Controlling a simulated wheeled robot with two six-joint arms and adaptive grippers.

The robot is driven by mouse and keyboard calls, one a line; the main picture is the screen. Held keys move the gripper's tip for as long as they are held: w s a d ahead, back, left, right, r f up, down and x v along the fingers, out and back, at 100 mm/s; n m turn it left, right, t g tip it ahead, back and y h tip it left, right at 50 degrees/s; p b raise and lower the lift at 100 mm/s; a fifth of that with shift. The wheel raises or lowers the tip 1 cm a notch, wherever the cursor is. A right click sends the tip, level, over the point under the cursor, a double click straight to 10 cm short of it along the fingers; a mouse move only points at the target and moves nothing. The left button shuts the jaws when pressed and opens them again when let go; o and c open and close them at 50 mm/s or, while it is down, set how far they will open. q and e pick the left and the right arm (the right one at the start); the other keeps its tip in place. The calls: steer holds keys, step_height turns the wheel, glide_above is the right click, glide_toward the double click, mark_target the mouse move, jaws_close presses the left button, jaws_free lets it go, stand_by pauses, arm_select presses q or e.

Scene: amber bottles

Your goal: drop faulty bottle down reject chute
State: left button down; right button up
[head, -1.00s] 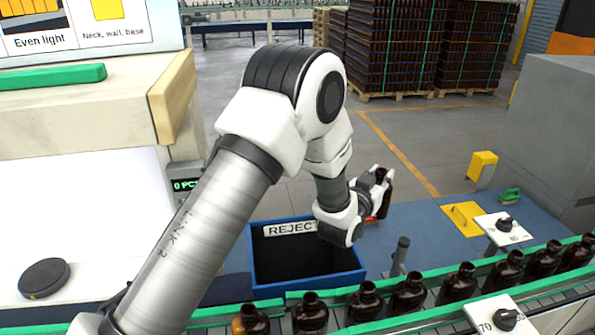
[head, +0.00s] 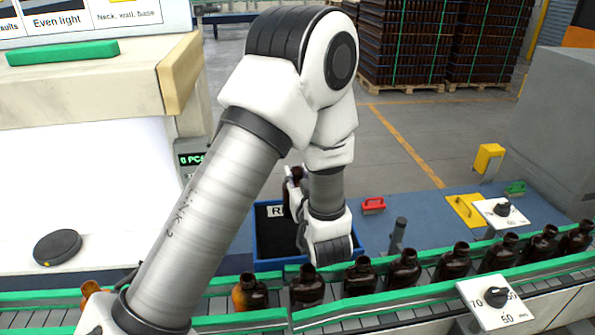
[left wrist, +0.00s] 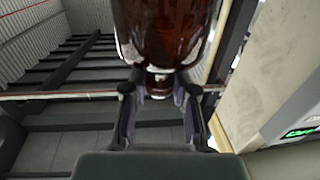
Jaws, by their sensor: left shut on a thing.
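My left gripper (head: 291,188) is shut on an amber bottle (head: 297,174), which is partly hidden behind my own arm in the head view. In the left wrist view the fingers (left wrist: 160,105) close around the narrow neck of the bottle (left wrist: 165,35), and its wide brown body extends away from them. The reject chute (head: 271,240) is a dark opening with a blue rim and a "REJECT" label, mostly covered by my arm. The gripper and bottle appear at the chute's far side in the head view; their height above it is unclear. My right gripper is not in view.
Several amber bottles (head: 403,270) stand on the green-railed conveyor (head: 430,283) in front of the chute. A dark post (head: 398,235) and a red-handled item (head: 373,204) are right of the chute. A pale inspection station (head: 90,100) stands at left.

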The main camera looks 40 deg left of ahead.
arm_select(q)
steer(key=shift+s+f, duration=0.1)
steer(key=shift+f, duration=0.55)
steer(key=c, duration=0.8)
jaws_free()
steer(key=shift+c, duration=0.2)
step_height(320, 180, up, 10)
steer(key=shift+r, duration=0.1)
